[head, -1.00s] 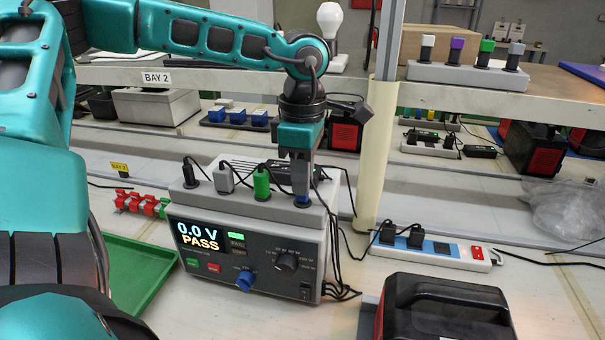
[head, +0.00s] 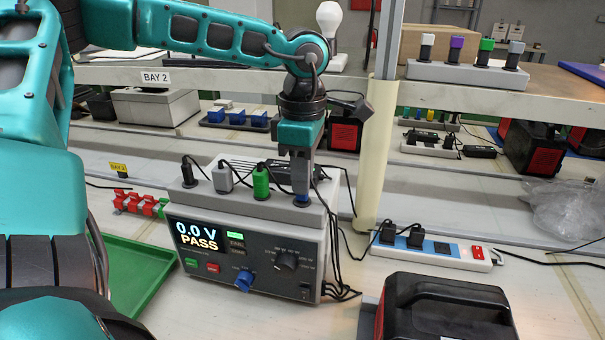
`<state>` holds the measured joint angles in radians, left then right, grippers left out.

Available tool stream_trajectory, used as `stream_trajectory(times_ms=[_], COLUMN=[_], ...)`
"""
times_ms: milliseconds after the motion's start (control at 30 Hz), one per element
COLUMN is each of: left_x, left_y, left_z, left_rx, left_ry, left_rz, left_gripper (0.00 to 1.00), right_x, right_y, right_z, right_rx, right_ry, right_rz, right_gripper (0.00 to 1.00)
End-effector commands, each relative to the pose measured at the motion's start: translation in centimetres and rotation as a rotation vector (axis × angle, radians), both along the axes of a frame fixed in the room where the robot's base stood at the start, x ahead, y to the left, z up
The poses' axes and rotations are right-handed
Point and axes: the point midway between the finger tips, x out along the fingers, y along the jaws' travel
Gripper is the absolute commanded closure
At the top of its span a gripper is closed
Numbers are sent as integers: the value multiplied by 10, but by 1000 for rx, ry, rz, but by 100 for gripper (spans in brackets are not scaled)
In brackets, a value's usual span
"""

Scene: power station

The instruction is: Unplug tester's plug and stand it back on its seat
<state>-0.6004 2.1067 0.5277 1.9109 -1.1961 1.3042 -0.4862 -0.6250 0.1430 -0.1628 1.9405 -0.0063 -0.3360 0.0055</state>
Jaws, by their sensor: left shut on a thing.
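The tester (head: 246,254) is a grey box with a dark front panel; its display reads "0.0 V PASS". On its top stand a black plug (head: 189,178), a grey plug (head: 223,180) and a green plug (head: 261,184). My left gripper (head: 301,188) points straight down over the right end of the top. It is shut on a plug there, mostly hidden by the fingers; a bit of blue (head: 301,199) shows at their tips, low against the tester's top. I cannot tell whether that blue is the plug or its seat. My right gripper is not in view.
A power strip (head: 456,252) with black plugs lies to the right. A black case (head: 440,308) stands in front of it. A green tray (head: 140,265) and red clips (head: 134,201) are to the left. A pale post (head: 376,160) rises behind; cables hang beside the tester.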

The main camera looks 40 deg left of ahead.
Motion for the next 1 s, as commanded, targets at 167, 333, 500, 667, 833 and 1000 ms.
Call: stream_trajectory(times_ms=[167, 333, 500, 667, 833, 1000], left_x=[0, 0, 0, 0, 0, 0], left_y=[0, 0, 0, 0, 0, 0], left_z=[0, -1, -2, -2, -2, -1], left_rx=[0, 0, 0, 0, 0, 0], left_ry=[0, 0, 0, 0, 0, 0], left_rz=[0, 0, 0, 0, 0, 0], left_gripper=[100, 100, 81, 65, 55, 55], right_x=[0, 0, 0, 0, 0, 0], right_y=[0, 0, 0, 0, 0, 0], right_z=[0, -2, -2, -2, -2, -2], right_rx=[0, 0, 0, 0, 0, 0], right_ry=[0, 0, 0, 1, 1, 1], right_rz=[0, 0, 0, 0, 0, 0], right_gripper=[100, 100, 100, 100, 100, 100])
